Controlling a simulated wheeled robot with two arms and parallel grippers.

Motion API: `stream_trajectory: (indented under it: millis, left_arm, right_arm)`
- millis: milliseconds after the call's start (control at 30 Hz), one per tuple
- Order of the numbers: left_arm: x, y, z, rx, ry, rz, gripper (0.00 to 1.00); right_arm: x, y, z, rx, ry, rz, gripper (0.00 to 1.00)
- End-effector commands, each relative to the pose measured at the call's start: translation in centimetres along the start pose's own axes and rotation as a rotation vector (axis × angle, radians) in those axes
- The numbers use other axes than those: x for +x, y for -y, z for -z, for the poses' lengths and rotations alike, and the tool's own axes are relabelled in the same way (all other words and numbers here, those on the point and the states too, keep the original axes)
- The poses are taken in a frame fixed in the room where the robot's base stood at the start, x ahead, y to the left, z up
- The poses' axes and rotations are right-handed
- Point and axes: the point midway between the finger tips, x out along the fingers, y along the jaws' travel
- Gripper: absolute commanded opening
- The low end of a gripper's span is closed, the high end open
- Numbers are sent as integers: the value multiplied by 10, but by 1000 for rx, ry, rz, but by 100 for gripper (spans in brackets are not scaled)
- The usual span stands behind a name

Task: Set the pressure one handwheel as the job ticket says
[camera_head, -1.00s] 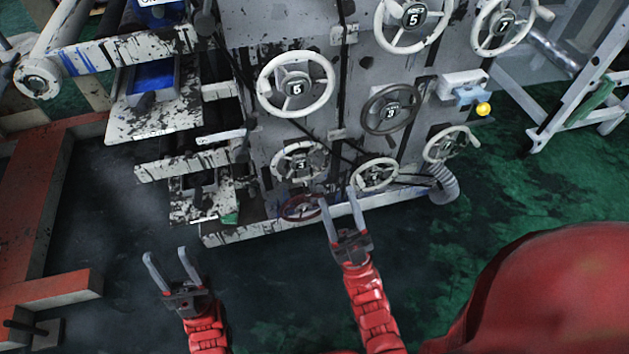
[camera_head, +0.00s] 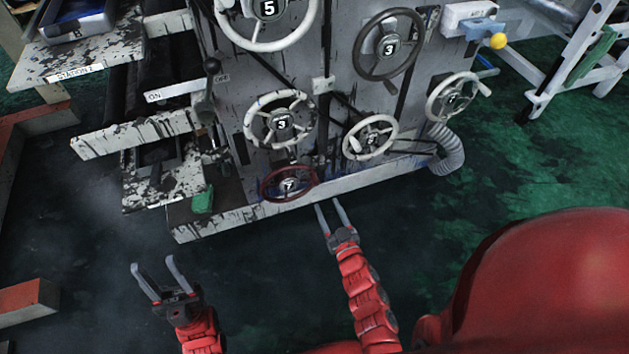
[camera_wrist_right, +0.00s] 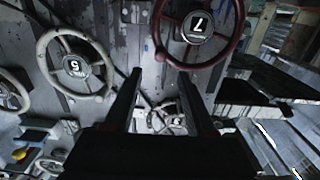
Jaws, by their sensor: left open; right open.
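The grey machine panel carries several numbered handwheels. A dark grey wheel (camera_head: 390,48) is marked 3. Small wording is too small to tell which is pressure one. No job ticket is recognisable. My right gripper (camera_head: 329,204) is open and empty, just right of the red wheel in the picture. My left gripper (camera_head: 153,263) is open and empty over dark floor.
A paint-spattered base beam (camera_head: 240,214) runs under the panel. A ribbed hose (camera_head: 449,152) and white ladder-like frame (camera_head: 575,70) are at right. Orange-red beams (camera_head: 25,300) lie at left. Dark floor in front is clear.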

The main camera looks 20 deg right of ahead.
Motion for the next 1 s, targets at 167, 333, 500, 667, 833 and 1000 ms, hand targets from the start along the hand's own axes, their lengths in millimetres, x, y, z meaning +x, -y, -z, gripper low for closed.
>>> stream_trajectory:
  millis: [167, 333, 500, 667, 833, 1000]
  left_arm:
    - [-12, -1, -2, 0, 0, 0, 50]
    - [-21, -1, -4, 0, 0, 0, 50]
    - [-27, -1, -4, 0, 0, -1, 50]
    - [-29, -1, -5, 0, -1, -1, 50]
    - [-28, -1, -5, 0, -1, -1, 50]
    - [-28, -1, -5, 0, 0, -1, 50]
  right_arm:
    - [45, 0, -3, 0, -1, -1, 56]
    - [81, 0, -3, 2, -1, 1, 56]
    - [105, 0, -2, 0, -2, 0, 56]
    - [115, 0, -1, 0, 0, 0, 56]
    - [116, 0, 0, 1, 1, 0, 56]
    - [116, 0, -1, 0, 1, 0, 43]
